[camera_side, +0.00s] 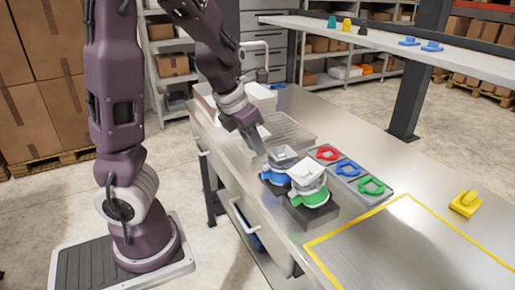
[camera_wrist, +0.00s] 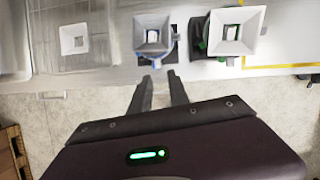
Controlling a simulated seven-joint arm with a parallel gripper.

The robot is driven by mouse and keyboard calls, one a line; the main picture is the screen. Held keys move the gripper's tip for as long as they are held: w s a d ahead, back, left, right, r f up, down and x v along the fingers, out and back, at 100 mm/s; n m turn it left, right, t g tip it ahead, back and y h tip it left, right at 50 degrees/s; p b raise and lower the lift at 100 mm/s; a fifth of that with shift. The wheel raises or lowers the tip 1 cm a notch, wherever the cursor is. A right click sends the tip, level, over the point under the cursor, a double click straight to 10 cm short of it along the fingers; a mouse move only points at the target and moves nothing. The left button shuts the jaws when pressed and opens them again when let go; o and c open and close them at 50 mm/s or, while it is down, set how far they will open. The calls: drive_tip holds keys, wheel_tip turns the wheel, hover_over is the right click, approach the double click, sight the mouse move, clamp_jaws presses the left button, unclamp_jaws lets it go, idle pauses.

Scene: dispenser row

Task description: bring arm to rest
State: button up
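My gripper (camera_wrist: 159,77) points down at the near side of the dispenser row. Its two fingers are apart in the wrist view, with nothing visible between them. In the side view its fingers (camera_side: 257,141) are beside the blue dispenser (camera_side: 275,178), which has a pale square hopper (camera_wrist: 153,36). I cannot tell whether they touch it. The green dispenser (camera_side: 309,199) with a white hopper (camera_wrist: 232,32) stands to its right. Another white square hopper (camera_wrist: 74,39) is at the left in the wrist view; in the side view my gripper partly hides that spot.
A grey tray (camera_side: 389,196) holds red, blue and green ring-shaped pieces behind the dispensers. A yellow piece (camera_side: 465,203) lies at the right. A raised shelf (camera_side: 385,42) with small coloured parts runs along the back, on a dark post (camera_side: 411,100).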

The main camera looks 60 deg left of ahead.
drive_tip(key=w+d+r+n+t+y, duration=0.1)
drive_tip(key=w+r+n+t+y, duration=0.15)
drive_tip(key=r+n+t, duration=0.7)
drive_tip(key=s+d+n+g+h, duration=0.1)
drive_tip(key=s+d+n+g, duration=0.3)
drive_tip(key=s+d+n, duration=0.3)
drive_tip(key=s+d+n+g+h, duration=0.2)
drive_tip(key=s+d+n, duration=0.6)
drive_tip(key=n, duration=1)
drive_tip(key=shift+s+d+f+g, duration=0.15)
drive_tip(key=shift+s+f+g, duration=0.1)
drive_tip(key=shift+s+g, duration=0.95)
drive_tip(key=shift+w, duration=0.1)
